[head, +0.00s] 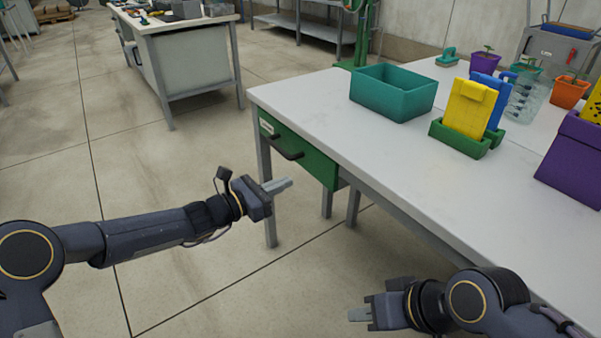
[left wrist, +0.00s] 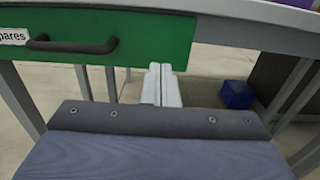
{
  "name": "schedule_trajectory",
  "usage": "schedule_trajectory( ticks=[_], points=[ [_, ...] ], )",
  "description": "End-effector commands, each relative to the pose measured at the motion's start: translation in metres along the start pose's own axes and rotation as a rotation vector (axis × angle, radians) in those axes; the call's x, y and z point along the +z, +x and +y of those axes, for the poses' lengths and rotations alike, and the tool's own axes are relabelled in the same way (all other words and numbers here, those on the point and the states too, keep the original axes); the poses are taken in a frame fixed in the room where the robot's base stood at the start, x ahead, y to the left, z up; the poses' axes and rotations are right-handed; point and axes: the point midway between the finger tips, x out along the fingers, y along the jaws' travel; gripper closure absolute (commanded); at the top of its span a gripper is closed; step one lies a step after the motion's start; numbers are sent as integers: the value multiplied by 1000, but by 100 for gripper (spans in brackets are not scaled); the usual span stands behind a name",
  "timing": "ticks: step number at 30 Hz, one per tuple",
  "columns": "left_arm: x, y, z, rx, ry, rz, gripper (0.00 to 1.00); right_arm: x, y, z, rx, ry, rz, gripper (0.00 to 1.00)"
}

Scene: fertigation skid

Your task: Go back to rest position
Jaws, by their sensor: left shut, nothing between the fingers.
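My left gripper (head: 277,186) is in front of the white workbench, just left of its green drawer (head: 312,159) in the head view. Its fingers are together and empty, and they also show in the left wrist view (left wrist: 161,85). The drawer (left wrist: 150,35) looks shut, and its dark handle (left wrist: 72,45) is apart from the fingers. My right gripper (head: 362,314) is low in front of the bench at the bottom of the head view. I cannot tell whether its fingers are open or shut.
The white workbench (head: 330,95) carries a teal bin (head: 393,92), a yellow object (head: 469,108) in a green holder, a purple box (head: 572,165) and small potted plants. A blue bin (left wrist: 237,94) stands on the floor beneath. Open floor (head: 110,180) lies to the left.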

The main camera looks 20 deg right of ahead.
Motion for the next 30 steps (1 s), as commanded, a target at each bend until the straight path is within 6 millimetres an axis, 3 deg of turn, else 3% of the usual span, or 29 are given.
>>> schedule_trajectory(
  ticks=[6, 14, 19, 24, 30],
  points=[
    [2, -37, 1, 1, 0, -1, 100, -4, -8, -4, 0, 0, 1, 68],
    [1, -48, 0, -2, 8, 1, 100, -4, -9, -4, 0, 0, 0, 68],
    [23, -72, -16, -50, 193, 53, 100, -4, -9, -4, 0, 0, 0, 68],
    [51, -138, -58, -168, 615, 205, 100, -4, -9, -4, 0, 0, 0, 68],
    [56, -232, -110, -325, 1087, 440, 100, -4, -9, -4, 0, 0, 0, 68]
  ],
)
